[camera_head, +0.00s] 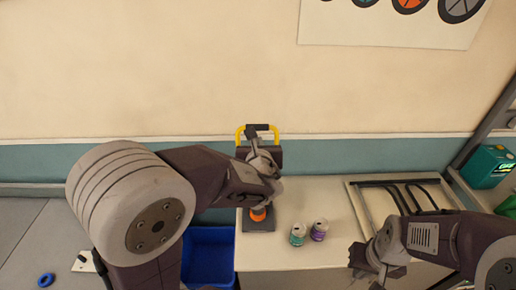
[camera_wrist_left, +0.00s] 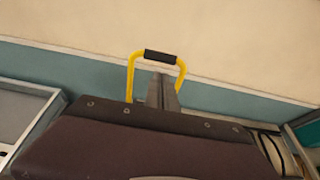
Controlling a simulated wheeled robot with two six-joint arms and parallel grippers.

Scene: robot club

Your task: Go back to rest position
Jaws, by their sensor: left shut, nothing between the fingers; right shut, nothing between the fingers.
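My left gripper (camera_head: 254,138) is at the end of the left arm, above the back of the white table (camera_head: 290,255). Its fingers point toward the wall and are together with nothing between them. They also show as a narrow dark shape in the left wrist view (camera_wrist_left: 162,92), in front of a yellow handle (camera_wrist_left: 130,78) with a black grip. My right gripper (camera_head: 360,262) is low over the table's right part, by the front edge of the view. It is shut and empty, and its tips are small and hard to make out.
A green can (camera_head: 298,235) and a purple can (camera_head: 319,231) stand on the table. An orange piece (camera_head: 258,214) sits on a dark base (camera_head: 258,225). A blue bin (camera_head: 209,262) is left of the table. A framed panel with dark curved bars (camera_head: 357,203) lies at right.

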